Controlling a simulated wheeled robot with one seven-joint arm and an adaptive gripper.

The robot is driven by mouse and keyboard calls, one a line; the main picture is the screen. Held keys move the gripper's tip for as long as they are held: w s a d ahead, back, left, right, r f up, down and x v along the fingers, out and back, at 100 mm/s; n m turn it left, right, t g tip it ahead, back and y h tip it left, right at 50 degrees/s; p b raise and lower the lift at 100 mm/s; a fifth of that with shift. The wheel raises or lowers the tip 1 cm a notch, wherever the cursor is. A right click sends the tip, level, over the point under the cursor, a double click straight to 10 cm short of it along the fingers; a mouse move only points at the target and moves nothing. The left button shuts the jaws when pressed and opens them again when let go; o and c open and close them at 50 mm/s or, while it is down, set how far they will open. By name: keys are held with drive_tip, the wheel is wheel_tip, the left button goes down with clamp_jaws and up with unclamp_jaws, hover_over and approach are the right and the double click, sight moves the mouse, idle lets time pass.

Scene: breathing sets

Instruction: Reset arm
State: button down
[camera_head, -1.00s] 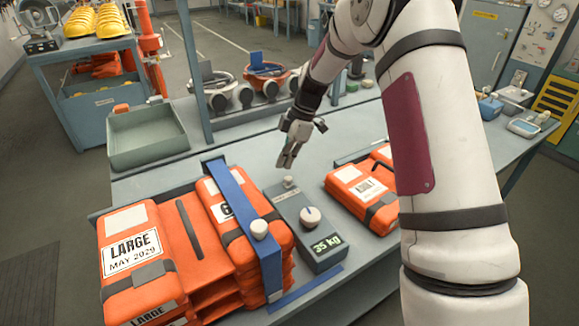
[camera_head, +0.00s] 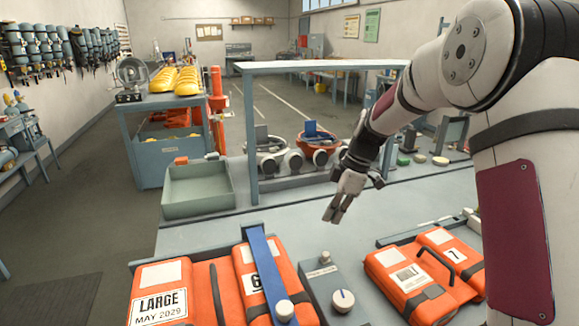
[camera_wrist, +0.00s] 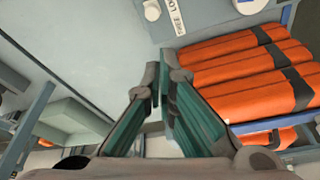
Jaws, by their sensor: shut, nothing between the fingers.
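My gripper (camera_head: 333,213) hangs at the end of my arm above the bench, in the middle of the head view. It is empty and its fingers are together. In the wrist view the gripper (camera_wrist: 160,85) points at the bench, clear of everything. Below it in the head view stands a grey box with a knob (camera_head: 326,290), apart from the fingers. Its label shows partly in the wrist view.
More orange packs (camera_head: 425,275) lie at the right. A green-grey tray (camera_head: 197,203) stands at the back left. A shelf frame (camera_head: 252,150) rises behind my gripper.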

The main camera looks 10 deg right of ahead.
drive_tip(key=s+r+m+t+h, duration=0.25)
drive_tip(key=s+r+m, duration=0.55)
drive_tip(key=s+r, duration=0.8)
drive_tip(key=s+d+m+t, duration=0.2)
drive_tip(key=s+m, duration=0.6)
drive_tip(key=s, duration=0.9)
drive_tip(key=shift+s+f+h, duration=0.25)
drive_tip(key=shift+f+h, duration=0.05)
drive_tip(key=shift+h, duration=0.15)
drive_tip(key=shift+t, duration=0.25)
